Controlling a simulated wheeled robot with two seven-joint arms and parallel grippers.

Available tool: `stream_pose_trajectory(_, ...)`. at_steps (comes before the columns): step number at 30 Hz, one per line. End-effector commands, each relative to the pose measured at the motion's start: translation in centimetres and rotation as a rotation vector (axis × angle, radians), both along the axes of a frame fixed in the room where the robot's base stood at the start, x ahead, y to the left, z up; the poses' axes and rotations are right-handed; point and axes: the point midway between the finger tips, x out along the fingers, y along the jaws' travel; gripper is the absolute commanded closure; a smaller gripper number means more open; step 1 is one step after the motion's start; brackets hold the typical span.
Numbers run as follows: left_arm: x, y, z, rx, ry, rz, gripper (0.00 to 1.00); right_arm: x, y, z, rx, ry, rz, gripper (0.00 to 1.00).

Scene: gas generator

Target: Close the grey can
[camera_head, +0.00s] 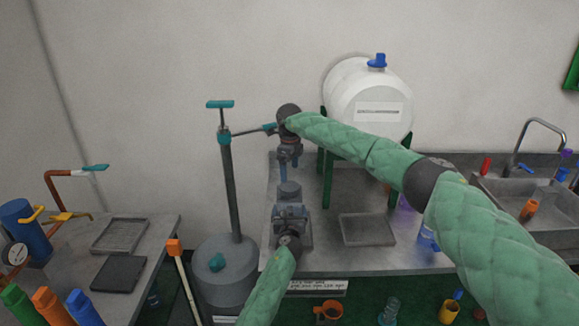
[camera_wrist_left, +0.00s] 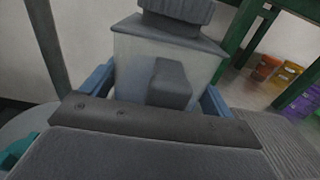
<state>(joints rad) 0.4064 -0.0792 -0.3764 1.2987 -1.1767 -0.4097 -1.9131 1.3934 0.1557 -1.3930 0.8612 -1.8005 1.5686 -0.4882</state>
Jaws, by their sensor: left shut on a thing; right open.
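The grey can (camera_head: 290,190) stands on the metal table, mostly hidden behind my left gripper (camera_head: 290,211) in the head view. My left gripper is shut on the can's body, with its blue fingers on either side. In the left wrist view, the can's pale grey body (camera_wrist_left: 135,72) narrows toward a dark ribbed cap (camera_wrist_left: 178,9) at the top edge. I cannot tell how tightly the cap sits. My right gripper (camera_head: 290,172) points down above the can, its blue fingers apart, with nothing clearly between them.
A grey tray (camera_head: 367,230) lies right of the can. A white tank (camera_head: 365,95) on a green stand is behind it. A large grey cylinder (camera_head: 225,270) with a tall pipe and teal valve handles (camera_head: 220,104) stands close on the left. A sink (camera_head: 545,205) is far right.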

Motion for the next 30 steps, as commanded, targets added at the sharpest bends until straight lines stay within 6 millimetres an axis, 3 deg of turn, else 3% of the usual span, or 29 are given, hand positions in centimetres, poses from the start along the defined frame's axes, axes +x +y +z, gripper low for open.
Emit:
stream_pose_trajectory(15,0.0,-0.1,0.1,-0.001,-0.001,-0.001,0.77,-0.1,0.0,-6.4,-0.001,0.001,0.0,0.14)
stream_pose_trajectory(26,0.0,-0.1,0.0,-0.001,0.0,-0.001,0.77,0.0,0.0,-6.9,0.0,0.0,0.0,0.14)
stream_pose_trajectory(30,0.0,-0.1,0.0,-0.001,0.0,-0.001,0.77,0.0,0.0,-6.9,-0.001,0.0,0.0,0.42)
